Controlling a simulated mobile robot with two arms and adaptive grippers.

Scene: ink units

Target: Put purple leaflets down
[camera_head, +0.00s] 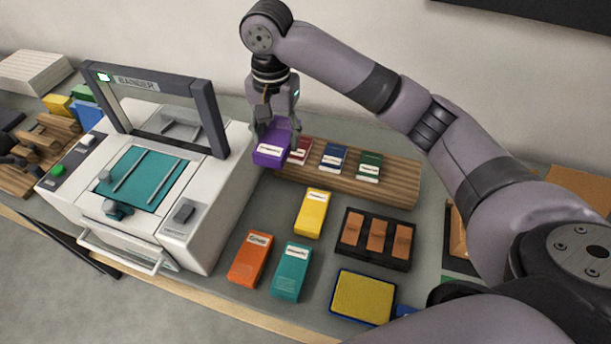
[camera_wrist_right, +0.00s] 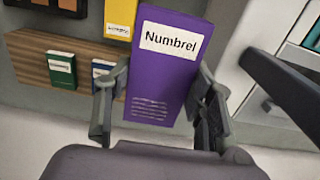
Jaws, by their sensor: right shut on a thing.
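The purple pack (camera_head: 281,137) has a white label and hangs at the left end of the wooden rack, beside the red pack. In the right wrist view it is a tall purple block (camera_wrist_right: 160,75) whose label reads "Numbrel". My right gripper (camera_head: 277,122) comes from above and is shut on it, with one finger on each side. The wrist view shows both fingers (camera_wrist_right: 160,105) against its sides. I cannot tell whether its lower end touches the rack. My left gripper is not in view.
The striped wooden rack (camera_head: 395,193) holds red (camera_head: 301,152), blue (camera_head: 333,157) and green (camera_head: 369,167) packs. A white bander machine (camera_head: 205,200) stands close on the left. Yellow (camera_head: 312,213), orange (camera_head: 251,260) and teal (camera_head: 291,272) packs lie in front, near a black tray (camera_head: 345,246).

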